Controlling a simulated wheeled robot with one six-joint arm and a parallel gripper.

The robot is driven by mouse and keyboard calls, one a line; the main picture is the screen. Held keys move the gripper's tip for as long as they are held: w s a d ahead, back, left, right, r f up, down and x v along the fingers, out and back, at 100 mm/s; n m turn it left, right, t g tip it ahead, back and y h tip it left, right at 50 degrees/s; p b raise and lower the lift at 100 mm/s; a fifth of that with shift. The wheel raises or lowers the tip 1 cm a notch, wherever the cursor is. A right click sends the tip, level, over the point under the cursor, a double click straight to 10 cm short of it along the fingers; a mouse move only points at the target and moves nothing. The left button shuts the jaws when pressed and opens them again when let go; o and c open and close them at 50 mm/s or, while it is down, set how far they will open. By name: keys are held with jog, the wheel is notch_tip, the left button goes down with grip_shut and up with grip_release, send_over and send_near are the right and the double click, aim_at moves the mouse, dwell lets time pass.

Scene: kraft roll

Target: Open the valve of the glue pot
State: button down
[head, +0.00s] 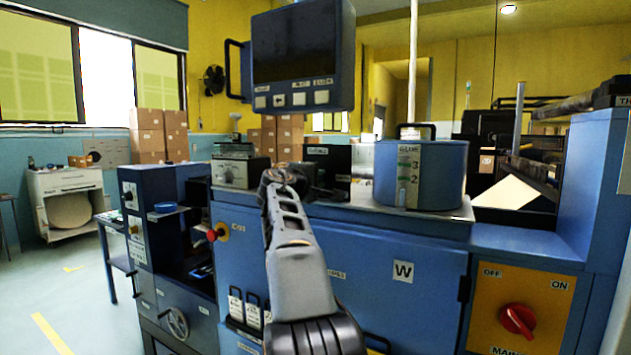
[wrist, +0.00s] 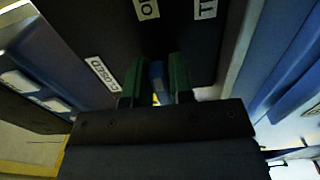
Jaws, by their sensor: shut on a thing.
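The glue pot (head: 415,176) is a blue drum with a dark top handle and a "GLUE" level scale, standing on the blue machine's top, right of my arm. In the wrist view my gripper (wrist: 157,67) has its two green-padded fingers closed on a narrow blue piece (wrist: 157,76), which looks like the valve handle. Most of the handle is hidden between the fingers. A dark plate (wrist: 105,35) lies beyond, with a "CLOSED" label left of the fingers and other labels, cut off, at the top. In the head view my arm hides the fingers and the valve.
A blue screen unit (head: 300,55) hangs above my arm. A control box (head: 240,168) stands left of my wrist. The red main switch (head: 517,320) is at lower right. A blue cabinet (head: 155,240) stands at left, with open floor beyond it.

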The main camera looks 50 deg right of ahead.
jog(key=shift+s+r, duration=0.1)
jog(key=shift+r, duration=0.05)
jog(key=c, duration=1.2)
grip_release()
jog(key=shift+d, duration=0.15)
jog(key=shift+o, duration=0.5)
jog(key=b+v, duration=0.2)
jog(key=v, duration=1.2)
jog(key=shift+b, duration=0.35)
